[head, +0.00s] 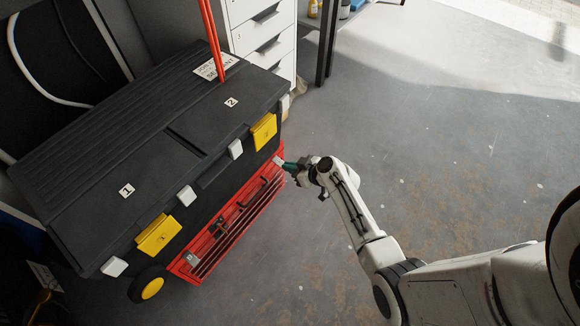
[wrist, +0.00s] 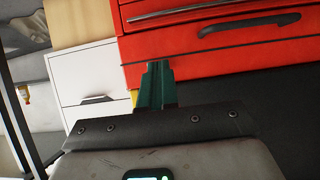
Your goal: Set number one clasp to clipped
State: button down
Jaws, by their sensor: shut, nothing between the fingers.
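A black toolbox lid (head: 150,130) carries a "1" label (head: 127,190) and a "2" label (head: 231,102). The number one clasp (head: 158,236) is a yellow flap on the front edge below the "1". I cannot tell for sure whether it is clipped. A second yellow clasp (head: 264,131) is below the "2". My gripper (head: 282,163) is by the right end of the red lower part, well right of the number one clasp and below the second. Its green fingers (wrist: 155,86) are shut and empty in the wrist view. The number one clasp is not recognisable there.
The red lower part (head: 240,222) has dark handles and fills the top of the wrist view (wrist: 230,52). A yellow-hubbed wheel (head: 152,288) is at lower left. White drawers (head: 262,30) stand behind. The floor (head: 450,130) at right is open.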

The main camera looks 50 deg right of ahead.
jog(key=shift+f+b, duration=0.4)
jog(key=shift+b, duration=0.15)
jog(key=f+b, duration=0.1)
jog(key=b, duration=0.1)
jog(key=f+b, duration=0.2)
jog(key=b, duration=0.1)
jog(key=f+b, duration=0.1)
jog(key=b, duration=0.2)
jog(key=shift+w+f, duration=0.35)
jog(key=shift+w, duration=0.05)
jog(key=shift+w+f+b, duration=0.45)
jog(key=shift+f+b, duration=0.1)
jog(key=shift+b, duration=0.65)
jog(key=shift+w, duration=0.15)
